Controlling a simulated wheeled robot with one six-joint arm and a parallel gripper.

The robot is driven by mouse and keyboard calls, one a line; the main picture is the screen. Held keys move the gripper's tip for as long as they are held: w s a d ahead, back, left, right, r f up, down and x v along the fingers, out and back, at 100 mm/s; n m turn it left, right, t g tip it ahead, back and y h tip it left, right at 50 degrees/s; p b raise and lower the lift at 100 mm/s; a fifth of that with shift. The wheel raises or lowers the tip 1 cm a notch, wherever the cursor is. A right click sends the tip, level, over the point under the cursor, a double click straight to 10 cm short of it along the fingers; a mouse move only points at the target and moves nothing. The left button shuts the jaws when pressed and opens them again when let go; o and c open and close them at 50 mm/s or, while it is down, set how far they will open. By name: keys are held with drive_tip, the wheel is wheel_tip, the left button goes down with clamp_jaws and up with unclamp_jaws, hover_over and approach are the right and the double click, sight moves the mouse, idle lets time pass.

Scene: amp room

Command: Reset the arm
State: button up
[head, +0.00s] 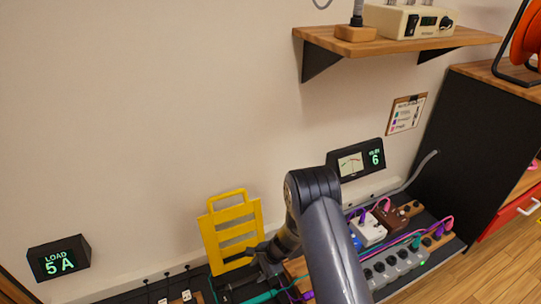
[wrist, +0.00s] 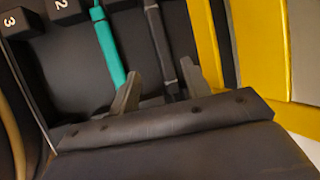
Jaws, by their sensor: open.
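My gripper (wrist: 162,85) is in the wrist view with its two grey fingers apart. Between the fingertips I see dark surface and part of a black cable; a teal cable (wrist: 112,55) runs close by the left finger. I cannot tell whether either cable touches a finger. In the head view my arm reaches down to the bench, and my gripper (head: 262,270) is low, just in front of the yellow rack (head: 231,240). The arm hides part of the bench behind it.
Power strips (head: 395,268) with coloured plugs lie right of my arm. A display (head: 59,258) reading LOAD 5 A is at the left. A wooden shelf (head: 400,45) juts from the wall above. The wall area at upper left is clear.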

sight(247, 281)
drive_tip(key=b+x, duration=0.2)
drive_tip(key=x, duration=0.5)
drive_tip(key=shift+f+b, duration=0.3)
drive_tip(key=shift+w+a, duration=0.1)
drive_tip(key=shift+a, duration=0.15)
wheel_tip(247, 281, up, 2)
drive_tip(key=p, duration=0.3)
drive_tip(key=shift+r, duration=0.25)
drive_tip(key=shift+f, duration=0.1)
